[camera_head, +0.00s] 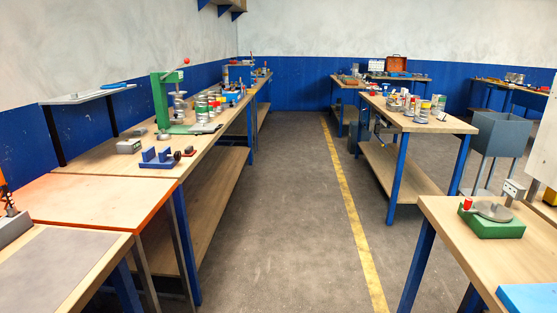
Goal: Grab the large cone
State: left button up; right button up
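I cannot make out a large cone for certain in the head view. Several small round, stacked-looking metal parts (201,108) stand on the left bench by a green press-like stand (160,100), but their exact shapes are too small to tell. More small can-like items (410,104) stand on the middle right bench. Neither of my grippers is in view.
A long wooden bench (107,155) runs along the left wall, with a blue fixture (160,158) on it. Right are a near bench (455,222) with a green-based device (492,226) and a grey bin (501,135). The aisle floor (275,220) with a yellow line (348,200) is clear.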

aim_at(162, 136)
jog(key=i, duration=9.5)
jog(key=i+u, duration=0.2)
jog(key=u, duration=0.2)
jog(key=i+u, duration=0.15)
jog(key=u, duration=0.3)
jog(key=i+l+u, duration=0.15)
jog(key=u, duration=0.25)
jog(key=i+l+u, duration=0.15)
jog(key=u, duration=3.1)
jog(key=k+j, duration=0.05)
